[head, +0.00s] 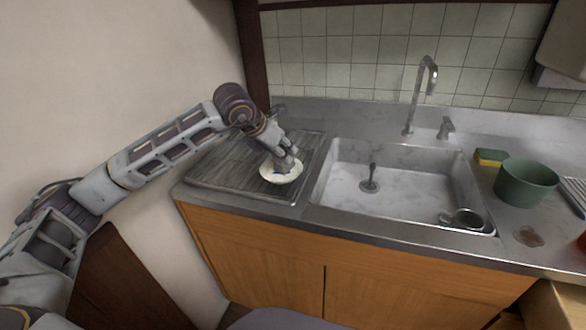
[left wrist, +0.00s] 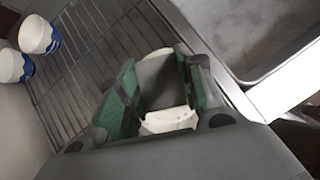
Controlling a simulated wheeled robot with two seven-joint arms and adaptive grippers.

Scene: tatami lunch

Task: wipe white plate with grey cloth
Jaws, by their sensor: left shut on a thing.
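The white plate (head: 280,176) lies on the ridged drainboard left of the sink. In the left wrist view, parts of the white plate (left wrist: 168,121) show around and between my fingers. My left gripper (head: 284,158) points down over the plate and is shut on the grey cloth (left wrist: 160,84). The cloth sits between the green-padded fingers in the left wrist view. It is small and hard to tell from the grey fingers in the head view. The cloth appears to be at the plate's surface, but I cannot tell whether it touches. My right gripper is not in view.
The sink (head: 400,190) with a tall faucet (head: 418,95) is right of the drainboard (head: 225,172). A green bowl (head: 526,184) and a yellow-green sponge (head: 490,157) stand right of it. A metal cup (head: 468,219) lies in the sink. Two white-blue cups (left wrist: 38,36) show in the left wrist view.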

